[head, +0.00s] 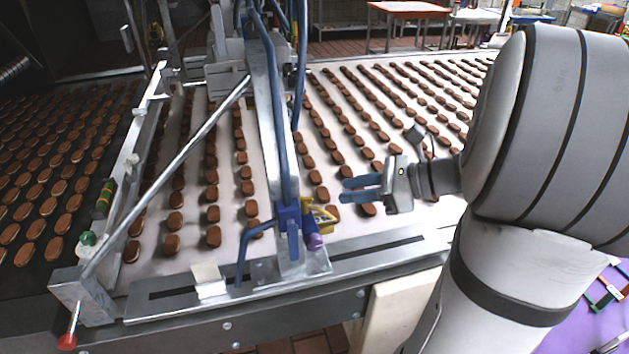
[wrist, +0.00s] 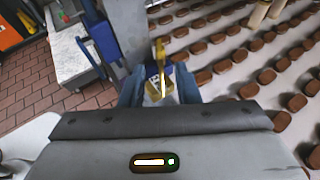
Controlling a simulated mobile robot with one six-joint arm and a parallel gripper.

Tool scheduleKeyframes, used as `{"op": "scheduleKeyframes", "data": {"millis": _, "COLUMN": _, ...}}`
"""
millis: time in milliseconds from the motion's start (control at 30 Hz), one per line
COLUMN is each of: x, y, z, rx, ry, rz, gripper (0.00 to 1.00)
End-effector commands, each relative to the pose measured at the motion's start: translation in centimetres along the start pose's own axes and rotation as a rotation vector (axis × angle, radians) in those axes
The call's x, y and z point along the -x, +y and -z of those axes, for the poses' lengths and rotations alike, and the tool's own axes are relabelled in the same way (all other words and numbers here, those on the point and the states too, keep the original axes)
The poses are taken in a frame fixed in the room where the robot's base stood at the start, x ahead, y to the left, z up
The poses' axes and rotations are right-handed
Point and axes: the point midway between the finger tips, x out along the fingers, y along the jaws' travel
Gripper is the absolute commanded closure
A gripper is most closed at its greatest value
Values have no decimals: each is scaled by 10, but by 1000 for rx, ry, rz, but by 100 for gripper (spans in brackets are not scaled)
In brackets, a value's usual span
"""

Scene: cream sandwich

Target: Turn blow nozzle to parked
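The blow nozzle unit is a blue block (head: 289,219) on a grey metal upright, with a yellow part (head: 322,216) and a purple knob (head: 314,241) on its right side. A bent blue tube (head: 248,250) runs left and down from it. I cannot tell which part is the parked mark. My gripper (head: 343,189) has two blue fingers, open and pointing left, a little above and right of the yellow part. In the wrist view, the yellow part (wrist: 160,82) shows between the fingers of my gripper (wrist: 158,92); contact cannot be told.
Rows of brown biscuits (head: 368,105) lie on the pale conveyor. A metal rail (head: 390,247) runs along its front edge. A diagonal bar (head: 165,175) and a red-tipped lever (head: 67,341) are at left. Open space lies above the biscuits around my gripper.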

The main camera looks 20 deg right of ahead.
Motion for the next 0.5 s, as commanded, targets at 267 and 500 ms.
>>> {"op": "scheduleKeyframes", "data": {"millis": 267, "x": -44, "y": 2, "z": 0, "rx": 1, "ry": 2, "rz": -8, "gripper": 71}}
{"op": "scheduleKeyframes", "data": {"millis": 500, "x": -68, "y": 2, "z": 0, "rx": 2, "ry": 4, "rz": -5, "gripper": 71}}
